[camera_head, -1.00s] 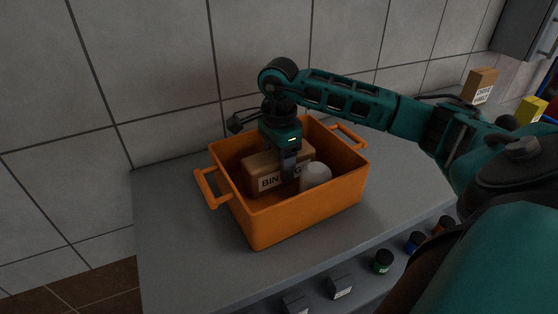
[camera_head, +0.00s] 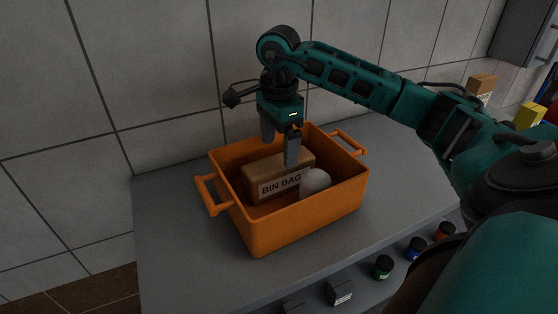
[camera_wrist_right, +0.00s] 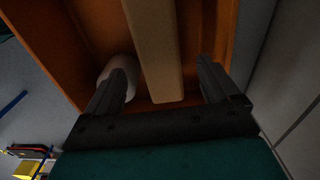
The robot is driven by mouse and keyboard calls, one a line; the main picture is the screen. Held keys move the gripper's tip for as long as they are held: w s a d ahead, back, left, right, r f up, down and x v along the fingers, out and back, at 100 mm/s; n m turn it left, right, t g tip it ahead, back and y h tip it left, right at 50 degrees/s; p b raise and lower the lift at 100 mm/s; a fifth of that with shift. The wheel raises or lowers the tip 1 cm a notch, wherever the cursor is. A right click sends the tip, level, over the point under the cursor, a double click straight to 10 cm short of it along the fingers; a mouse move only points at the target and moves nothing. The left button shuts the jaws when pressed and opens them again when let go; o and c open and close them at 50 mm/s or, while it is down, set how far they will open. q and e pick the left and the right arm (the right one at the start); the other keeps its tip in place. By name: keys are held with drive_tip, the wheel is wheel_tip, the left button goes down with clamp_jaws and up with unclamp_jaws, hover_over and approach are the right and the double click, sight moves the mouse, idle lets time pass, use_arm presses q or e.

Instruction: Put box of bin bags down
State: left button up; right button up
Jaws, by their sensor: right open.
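The box of bin bags (camera_head: 277,178) is a brown carton with a white label reading "BIN BAG". It lies inside the orange crate (camera_head: 308,221), beside a white rounded object (camera_head: 316,184). My right gripper (camera_head: 280,150) is above the box, its fingers apart and pointing down. In the right wrist view the box (camera_wrist_right: 156,50) shows between the two open fingers (camera_wrist_right: 160,90), with space on each side. The white object also shows there behind one finger (camera_wrist_right: 119,70). My left gripper is not in view.
The crate stands on a grey counter (camera_head: 170,226) against a tiled wall. A brown box (camera_head: 481,87) and a yellow box (camera_head: 529,115) stand at the far right. The counter left of the crate is clear.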

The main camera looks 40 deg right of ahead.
wheel_tip(320, 180, up, 5)
drive_tip(key=shift+r, duration=0.15)
idle(0.7)
